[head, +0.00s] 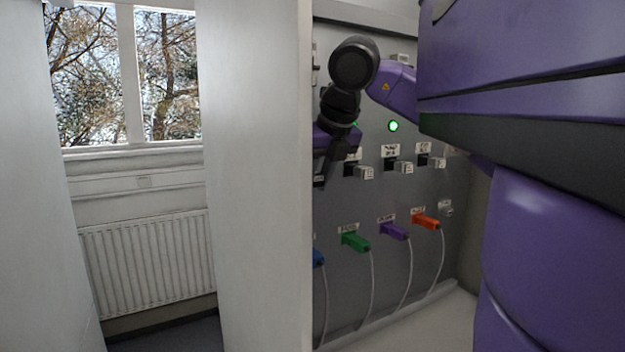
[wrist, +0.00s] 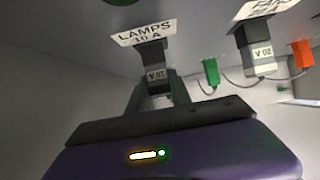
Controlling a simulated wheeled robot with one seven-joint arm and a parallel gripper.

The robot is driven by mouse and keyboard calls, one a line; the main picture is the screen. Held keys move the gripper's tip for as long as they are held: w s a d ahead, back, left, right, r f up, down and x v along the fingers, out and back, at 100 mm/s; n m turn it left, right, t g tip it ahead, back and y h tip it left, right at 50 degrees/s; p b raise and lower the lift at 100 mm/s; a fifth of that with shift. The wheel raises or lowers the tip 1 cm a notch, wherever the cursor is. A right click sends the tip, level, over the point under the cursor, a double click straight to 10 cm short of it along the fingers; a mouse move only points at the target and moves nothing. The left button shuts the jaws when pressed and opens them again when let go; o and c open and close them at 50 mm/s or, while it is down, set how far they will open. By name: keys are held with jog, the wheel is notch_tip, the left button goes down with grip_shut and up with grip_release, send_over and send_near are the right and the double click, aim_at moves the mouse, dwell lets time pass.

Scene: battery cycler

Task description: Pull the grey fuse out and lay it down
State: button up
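A dark grey fuse with a light "10 A" face (wrist: 157,75) sits under the "LAMPS 10 A" label (wrist: 145,33) in the wrist view. It is still at the panel. The two fingers of my gripper (wrist: 160,97) reach up on either side of this fuse. I cannot tell whether they touch it. In the head view my gripper (head: 320,180) is at the left part of the panel, pointing down, and whatever is directly behind it is hidden. Several other fuses (head: 403,167) stand in a row to its right.
The grey panel (head: 380,285) carries a green plug (head: 355,242), a purple plug (head: 394,231) and an orange plug (head: 426,222) with hanging cables below the fuses. A green lamp (head: 393,126) glows above. A "20 A" fuse (wrist: 257,55) is close to my gripper's right.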

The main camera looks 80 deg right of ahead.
jog(key=shift+s+a, duration=0.1)
jog(key=shift+s+a+b, duration=0.65)
jog(key=shift+s+a, duration=0.2)
jog(key=shift+a, duration=0.25)
jog(key=shift+s+a+b, duration=0.65)
jog(key=shift+s+a, duration=0.2)
jog(key=shift+a, duration=0.2)
dwell(0.4)
